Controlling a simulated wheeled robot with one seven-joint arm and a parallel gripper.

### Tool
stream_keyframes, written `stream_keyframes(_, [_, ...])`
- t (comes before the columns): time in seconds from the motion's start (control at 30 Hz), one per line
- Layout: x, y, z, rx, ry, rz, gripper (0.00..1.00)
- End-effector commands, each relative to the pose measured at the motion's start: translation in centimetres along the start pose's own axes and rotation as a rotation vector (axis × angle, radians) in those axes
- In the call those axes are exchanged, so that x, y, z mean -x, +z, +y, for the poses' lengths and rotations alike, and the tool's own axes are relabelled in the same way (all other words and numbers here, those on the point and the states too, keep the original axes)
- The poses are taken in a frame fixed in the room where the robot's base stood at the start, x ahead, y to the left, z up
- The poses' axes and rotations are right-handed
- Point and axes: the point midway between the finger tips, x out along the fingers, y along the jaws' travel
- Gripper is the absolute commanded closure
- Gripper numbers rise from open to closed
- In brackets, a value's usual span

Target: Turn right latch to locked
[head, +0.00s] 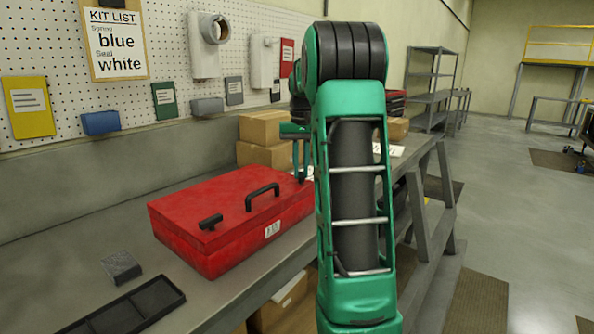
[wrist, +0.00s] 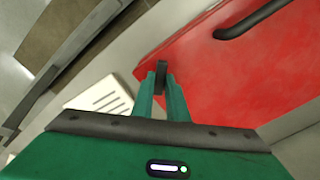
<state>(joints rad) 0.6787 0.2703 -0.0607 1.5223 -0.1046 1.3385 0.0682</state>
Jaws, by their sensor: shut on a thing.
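A red case (head: 225,220) lies on the grey workbench, lid down, with a black carrying handle (head: 262,194) on top. A short black latch (head: 210,221) shows near the lid's left end. My gripper (head: 301,165) is at the case's right end, partly hidden by my green arm. In the wrist view my green fingers (wrist: 161,92) are shut on the right latch (wrist: 161,72), a small dark piece at the edge of the red lid. I cannot make out this latch in the head view, nor clearly tell its angle. The handle also shows in the wrist view (wrist: 255,18).
Cardboard boxes (head: 262,128) stand behind the case. A dark tray (head: 125,310) and a small grey block (head: 121,267) lie at the front left. A white printed card (wrist: 100,95) lies beside my fingers. A pegboard wall (head: 165,40) runs behind the bench.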

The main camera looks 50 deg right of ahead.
Motion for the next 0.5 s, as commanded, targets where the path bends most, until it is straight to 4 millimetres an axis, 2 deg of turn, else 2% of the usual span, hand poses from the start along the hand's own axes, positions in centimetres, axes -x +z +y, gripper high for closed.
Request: stream_keyframes(0.5, [0.03, 0.04, -0.24, -0.475, -0.001, -0.001, 1.0])
